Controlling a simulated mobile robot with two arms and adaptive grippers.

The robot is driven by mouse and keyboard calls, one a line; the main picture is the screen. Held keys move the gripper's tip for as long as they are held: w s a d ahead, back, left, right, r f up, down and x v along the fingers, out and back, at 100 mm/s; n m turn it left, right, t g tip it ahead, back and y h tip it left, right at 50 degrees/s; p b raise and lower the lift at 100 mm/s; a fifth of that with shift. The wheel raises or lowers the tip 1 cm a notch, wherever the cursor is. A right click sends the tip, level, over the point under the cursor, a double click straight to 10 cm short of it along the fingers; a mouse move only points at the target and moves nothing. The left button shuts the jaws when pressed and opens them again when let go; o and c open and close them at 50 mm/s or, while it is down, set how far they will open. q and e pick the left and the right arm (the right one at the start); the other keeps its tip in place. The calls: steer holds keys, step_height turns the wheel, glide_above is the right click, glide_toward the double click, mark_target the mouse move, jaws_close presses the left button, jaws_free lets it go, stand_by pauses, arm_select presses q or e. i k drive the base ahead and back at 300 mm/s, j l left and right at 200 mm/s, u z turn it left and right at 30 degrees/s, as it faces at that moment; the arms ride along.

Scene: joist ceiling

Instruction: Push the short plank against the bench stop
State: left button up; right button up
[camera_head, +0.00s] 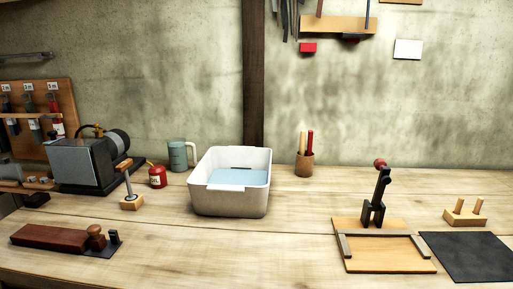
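A long reddish-brown wooden piece (48,237) lies flat at the front left of the bench; I cannot tell whether it is the short plank. A round brown knob (96,238) stands at its right end, beside a small black bracket (115,240). At the right, a light wooden board (390,262) has raised grey strips (343,246) along its back and left, with an upright dark clamp (379,205) with a red knob behind. I cannot tell which part is the bench stop. Neither gripper is in view.
A white bin (228,202) with a bluish inside stands mid-bench. A grey machine (88,163), red can (157,176), mug (179,155) and pencil cup (304,164) stand behind. A dark mat (468,257) and peg block (465,217) are right. The front middle is clear.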

mark_target(65, 239)
steer(key=u, duration=1.4)
